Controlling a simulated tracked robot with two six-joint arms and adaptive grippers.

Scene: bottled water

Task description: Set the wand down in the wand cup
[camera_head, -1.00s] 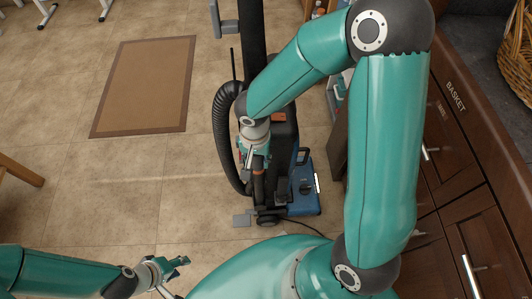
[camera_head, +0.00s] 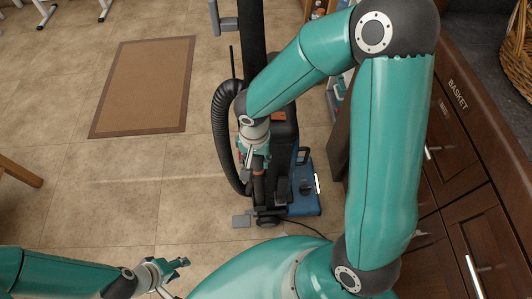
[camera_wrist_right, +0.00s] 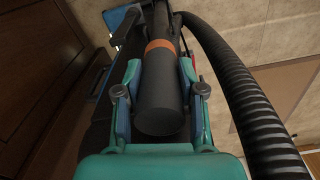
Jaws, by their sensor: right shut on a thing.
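The wand is a dark grey tube with an orange band (camera_wrist_right: 160,50), seen in the right wrist view between two fingers. My right gripper (camera_wrist_right: 160,92) is shut on it. In the head view my right gripper (camera_head: 254,156) is at the upright vacuum cleaner, and the dark wand (camera_head: 258,187) shows below it, roughly upright. The wand's lower end is near the black fitting at the cleaner's foot (camera_head: 267,215); I cannot tell whether it sits in the wand cup. My left gripper (camera_head: 177,275) is open and empty at the lower left, well away from the cleaner.
A black ribbed hose (camera_head: 222,125) curves beside the wand on the left; it also shows in the wrist view (camera_wrist_right: 250,95). The cleaner's blue base (camera_head: 304,195) stands to the right. Dark wood cabinets (camera_head: 465,170) line the right side. Open tiled floor and a brown mat (camera_head: 145,85) lie left.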

